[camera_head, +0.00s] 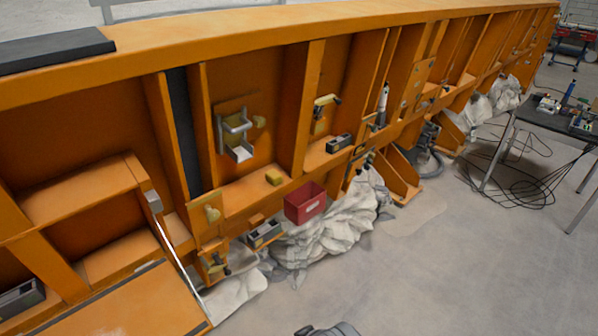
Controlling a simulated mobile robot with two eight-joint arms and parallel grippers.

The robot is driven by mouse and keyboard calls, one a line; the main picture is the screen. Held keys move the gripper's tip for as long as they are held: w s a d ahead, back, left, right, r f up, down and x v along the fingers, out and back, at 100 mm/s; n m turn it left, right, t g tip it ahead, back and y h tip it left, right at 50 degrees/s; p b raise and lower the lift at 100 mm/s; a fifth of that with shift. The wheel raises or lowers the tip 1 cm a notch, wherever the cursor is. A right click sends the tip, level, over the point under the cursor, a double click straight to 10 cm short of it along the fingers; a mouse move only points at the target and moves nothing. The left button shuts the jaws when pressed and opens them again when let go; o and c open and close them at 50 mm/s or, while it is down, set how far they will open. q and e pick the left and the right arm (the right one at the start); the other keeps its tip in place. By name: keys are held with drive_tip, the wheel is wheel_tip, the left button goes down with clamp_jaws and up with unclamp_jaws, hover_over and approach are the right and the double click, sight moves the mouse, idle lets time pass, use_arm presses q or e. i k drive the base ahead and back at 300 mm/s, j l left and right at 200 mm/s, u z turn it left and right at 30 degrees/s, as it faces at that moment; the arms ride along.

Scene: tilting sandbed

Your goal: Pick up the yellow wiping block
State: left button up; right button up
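A small yellow block (274,177), which looks like the wiping block, lies on an orange ledge (240,195) of the big orange sandbed frame. It sits near the ledge's front edge, up and left of a red bin (305,204). Nothing touches it from above. Neither of my grippers can be made out in this view.
A metal bracket (236,136) is fixed to the panel above the block. A dark box (339,143) stands on the ledge to the right. White crumpled sheeting (335,225) lies below. A table (555,118) with cables stands far right. The floor (450,270) at front right is clear.

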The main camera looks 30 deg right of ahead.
sight(274, 178)
drive_tip(key=z, duration=0.9)
drive_tip(key=u, duration=1.25)
drive_tip(key=z, duration=1.25)
drive_tip(key=u, duration=0.75)
drive_tip(key=i+l+u, duration=0.15)
drive_tip(key=l+u, duration=0.15)
drive_tip(key=i+l+u, duration=0.15)
drive_tip(key=l+u, duration=0.15)
drive_tip(key=i+l+u, duration=0.1)
drive_tip(key=l+u, duration=0.15)
drive_tip(key=l, duration=0.15)
